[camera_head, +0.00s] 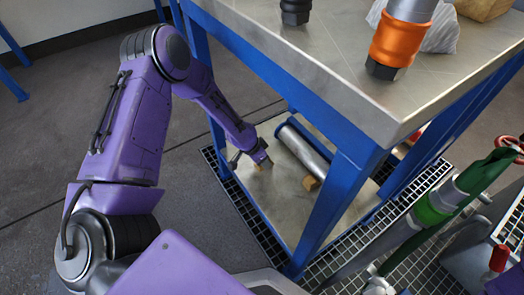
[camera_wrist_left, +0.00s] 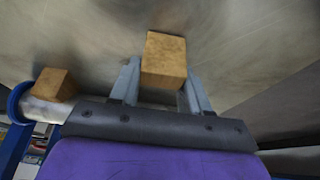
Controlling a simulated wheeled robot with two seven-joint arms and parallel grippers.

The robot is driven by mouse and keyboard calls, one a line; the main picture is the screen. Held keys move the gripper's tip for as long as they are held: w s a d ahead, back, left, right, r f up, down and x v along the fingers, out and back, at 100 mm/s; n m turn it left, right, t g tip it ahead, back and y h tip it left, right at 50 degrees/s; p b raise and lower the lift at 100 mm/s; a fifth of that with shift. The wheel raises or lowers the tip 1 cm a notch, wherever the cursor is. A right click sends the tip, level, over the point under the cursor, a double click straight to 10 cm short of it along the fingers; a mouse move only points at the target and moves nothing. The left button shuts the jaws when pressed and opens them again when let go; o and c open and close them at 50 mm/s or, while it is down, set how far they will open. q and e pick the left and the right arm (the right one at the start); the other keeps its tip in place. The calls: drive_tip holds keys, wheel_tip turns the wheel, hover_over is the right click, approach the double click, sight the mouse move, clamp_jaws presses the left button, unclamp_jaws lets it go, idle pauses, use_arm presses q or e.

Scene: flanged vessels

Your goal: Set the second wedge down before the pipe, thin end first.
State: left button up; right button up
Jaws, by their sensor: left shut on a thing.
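The pipe (camera_head: 306,150), a grey metal cylinder with a blue end, lies on the lower shelf (camera_head: 270,205) of the blue-framed table. One tan wedge (camera_head: 311,183) sits by its near end; this wedge (camera_wrist_left: 55,84) and part of the pipe (camera_wrist_left: 45,109) show at the left in the wrist view. My left gripper (camera_head: 262,160) reaches in over the shelf, left of the pipe. It is shut on the second wedge (camera_wrist_left: 164,60), a tan block between its fingers. I cannot tell whether this wedge touches the shelf. My right gripper is not in view.
Blue table legs (camera_head: 340,190) and the steel tabletop (camera_head: 330,60) frame the shelf opening. An orange-banded vessel (camera_head: 398,42) stands on top. Floor grating (camera_head: 340,268) and a green-banded pipe (camera_head: 434,207) lie at the right. The shelf's near part is bare.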

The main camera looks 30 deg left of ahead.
use_arm(q)
drive_tip(key=shift+c, duration=0.5)
drive_tip(key=o, duration=1.2)
drive_tip(key=shift+f, duration=0.1)
drive_tip(key=shift+c, duration=0.2)
drive_tip(key=shift+r+p, duration=0.35)
drive_tip(key=p+v, duration=0.5)
drive_tip(key=v, duration=0.6)
drive_tip(key=shift+s+r+p, duration=0.25)
drive_tip(key=shift+s+p, duration=0.05)
drive_tip(key=shift+p, duration=0.1)
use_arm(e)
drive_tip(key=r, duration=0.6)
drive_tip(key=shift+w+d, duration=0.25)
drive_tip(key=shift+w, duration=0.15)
